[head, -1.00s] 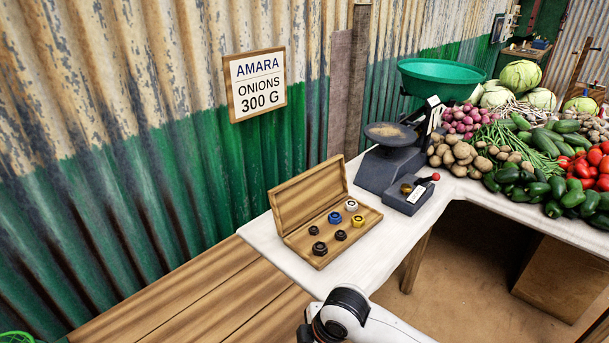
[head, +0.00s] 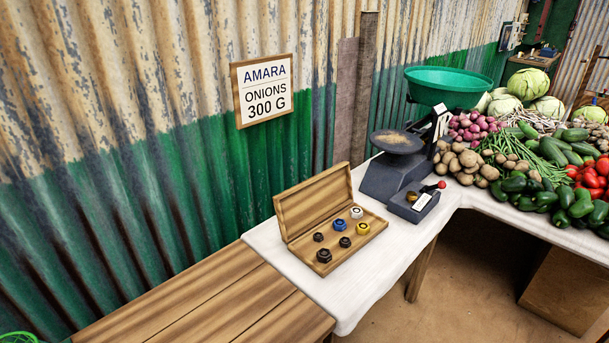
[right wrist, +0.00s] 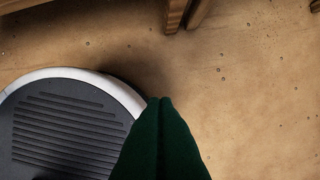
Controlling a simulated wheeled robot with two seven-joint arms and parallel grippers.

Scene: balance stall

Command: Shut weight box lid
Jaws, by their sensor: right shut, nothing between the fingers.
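The wooden weight box (head: 372,229) stands on the white-topped table in the head view. Its lid (head: 313,202) is open and stands up tilted back along the left and far side. Several weights sit in the box: black ones (head: 324,256), a blue one (head: 335,218), a white-silver one (head: 356,212) and a yellow one (head: 363,228). Neither gripper shows in the head view. My right gripper (right wrist: 161,102) shows in the right wrist view, its dark green fingers shut together and empty. It is above the brown floor, away from the box.
A balance scale (head: 395,170) with a green pan (head: 447,85) stands right of the box. Potatoes (head: 462,162) and other vegetables lie further right. A wooden bench (head: 210,310) adjoins the table at the left. The table's front strip (head: 385,275) is clear.

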